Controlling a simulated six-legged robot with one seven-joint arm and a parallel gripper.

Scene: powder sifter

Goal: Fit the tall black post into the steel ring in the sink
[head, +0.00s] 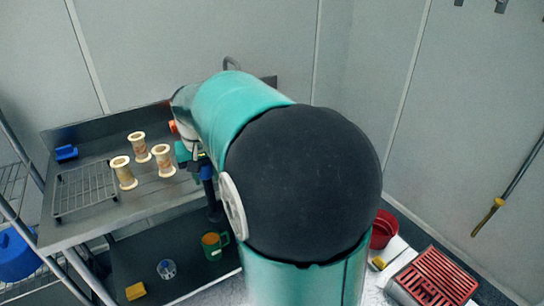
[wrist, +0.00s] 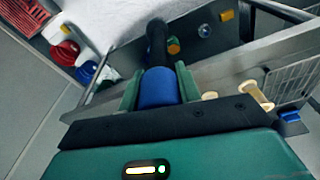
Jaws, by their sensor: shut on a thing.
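My gripper (head: 196,158) is shut on a tall black post (head: 213,206) near the front edge of the steel counter. In the wrist view, the green fingers of my gripper (wrist: 160,90) clasp a blue section at the near end of the post, and the black shaft (wrist: 157,42) extends away from the fingers. In the head view the post hangs downward, its lower end above the dark lower shelf. The steel ring is not visible in either view. My arm hides the right part of the counter; a curved grey pipe (head: 231,63) shows behind it.
Several pale wooden spools (head: 123,172), a wire rack (head: 85,190) and a blue object (head: 66,153) sit on the steel counter (head: 150,200). The lower shelf holds a green mug (head: 214,245), a clear glass (head: 166,268) and a yellow sponge (head: 135,291). A red bowl (head: 383,229) and red crate (head: 437,277) stand right.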

